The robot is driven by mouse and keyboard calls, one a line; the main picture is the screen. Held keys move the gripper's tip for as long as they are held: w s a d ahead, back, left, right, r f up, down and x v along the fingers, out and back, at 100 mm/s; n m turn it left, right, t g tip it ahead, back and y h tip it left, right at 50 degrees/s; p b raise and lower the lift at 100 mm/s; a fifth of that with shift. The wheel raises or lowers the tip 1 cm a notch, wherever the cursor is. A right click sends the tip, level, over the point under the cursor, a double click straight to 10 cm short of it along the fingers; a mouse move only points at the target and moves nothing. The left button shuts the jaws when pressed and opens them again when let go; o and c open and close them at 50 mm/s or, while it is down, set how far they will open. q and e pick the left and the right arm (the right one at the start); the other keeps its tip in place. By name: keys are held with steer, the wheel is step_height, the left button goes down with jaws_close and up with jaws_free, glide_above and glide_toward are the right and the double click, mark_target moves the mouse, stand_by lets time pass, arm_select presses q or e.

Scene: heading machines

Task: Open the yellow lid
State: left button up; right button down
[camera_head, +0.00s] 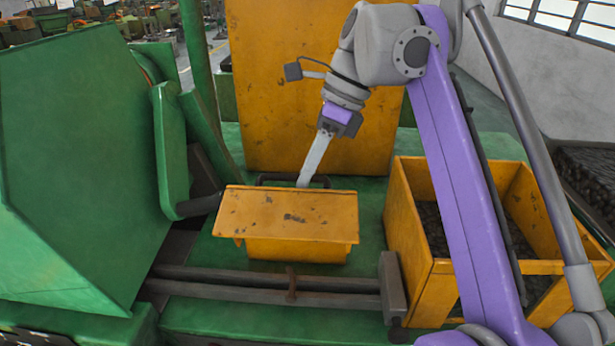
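The yellow lid (290,208) is a flat, scuffed panel lying roughly level on a small yellow box (297,250) in the middle of the head view. A dark bar handle (268,178) runs along the lid's far edge. My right gripper (305,182) reaches down from behind, its pale fingers pointing at that far edge. The fingertips are at or very near the handle; whether they touch or grip it I cannot tell. The fingers overlap edge-on, so their opening is hidden. My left gripper is not in view.
A large upright yellow panel (265,85) stands behind. An open yellow bin (408,240) with dark pieces stands right of the lid. Green machine housing (75,170) fills the left. Dark horizontal rails (230,287) run in front of the box.

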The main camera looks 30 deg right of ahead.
steer(key=shift+w+d+f+m+g+y, duration=0.15)
steer(key=shift+w+d+f+g+y, duration=0.15)
steer(key=shift+w+d+g, duration=0.3)
steer(key=shift+w+d+f+m+g+y, duration=0.15)
steer(key=shift+w+d+g+y, duration=0.1)
steer(key=shift+w+g+y, duration=0.4)
steer(key=shift+w+d+f+m+g+y, duration=0.2)
steer(key=shift+w+d+g, duration=0.25)
steer(key=shift+w, duration=0.4)
steer(key=c, duration=0.8)
jaws_free()
steer(key=shift+c, duration=0.2)
